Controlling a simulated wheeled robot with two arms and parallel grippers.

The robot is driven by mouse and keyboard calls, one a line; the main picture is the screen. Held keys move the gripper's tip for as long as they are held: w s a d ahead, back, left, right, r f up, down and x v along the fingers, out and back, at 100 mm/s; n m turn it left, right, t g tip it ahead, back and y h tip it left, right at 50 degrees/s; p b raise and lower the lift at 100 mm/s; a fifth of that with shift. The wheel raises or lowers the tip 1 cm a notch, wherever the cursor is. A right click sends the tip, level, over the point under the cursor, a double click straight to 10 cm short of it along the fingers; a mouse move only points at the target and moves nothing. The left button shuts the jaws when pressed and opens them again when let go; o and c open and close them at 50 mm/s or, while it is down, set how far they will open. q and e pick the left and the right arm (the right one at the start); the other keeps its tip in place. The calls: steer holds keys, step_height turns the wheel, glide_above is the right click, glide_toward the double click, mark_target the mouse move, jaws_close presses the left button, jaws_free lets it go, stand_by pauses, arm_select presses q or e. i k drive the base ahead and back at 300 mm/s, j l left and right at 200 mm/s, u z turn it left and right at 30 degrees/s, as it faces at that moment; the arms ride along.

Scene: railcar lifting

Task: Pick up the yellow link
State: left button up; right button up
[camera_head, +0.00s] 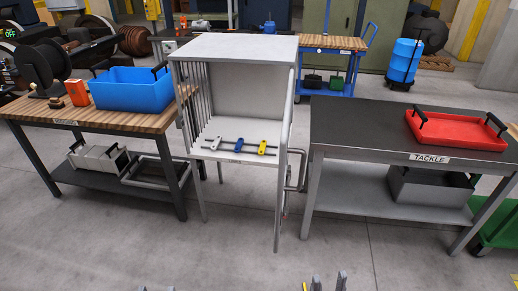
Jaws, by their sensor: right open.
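The yellow link (262,147) is in the grey open-fronted cabinet (243,46), at the right end of a row at its front. A blue link (239,145) is just left of it, and a white link (216,143) is farther left. A thin dark bar runs along the row. My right gripper (328,283) shows only its fingertips at the bottom edge. It is open, empty and well short of the cabinet. My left gripper (156,288) barely shows at the bottom edge, left of the cabinet. Its jaws are mostly cut off.
A wooden-topped bench (147,120) with a blue bin (131,91) stands left of the cabinet. A dark table (360,128) labelled TACKLE with a red tray (455,132) stands right. The cabinet's door stands open along its right side, with a handle (297,170) sticking out. The floor in front is clear.

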mark_target(261, 150)
steer(key=i+j+u, duration=0.4)
steer(key=i+j, duration=0.15)
steer(key=i, duration=0.3)
steer(key=i+j+z, duration=0.35)
steer(key=i+z, duration=0.15)
steer(key=i+j+z, duration=0.45)
steer(key=i+j, duration=0.15)
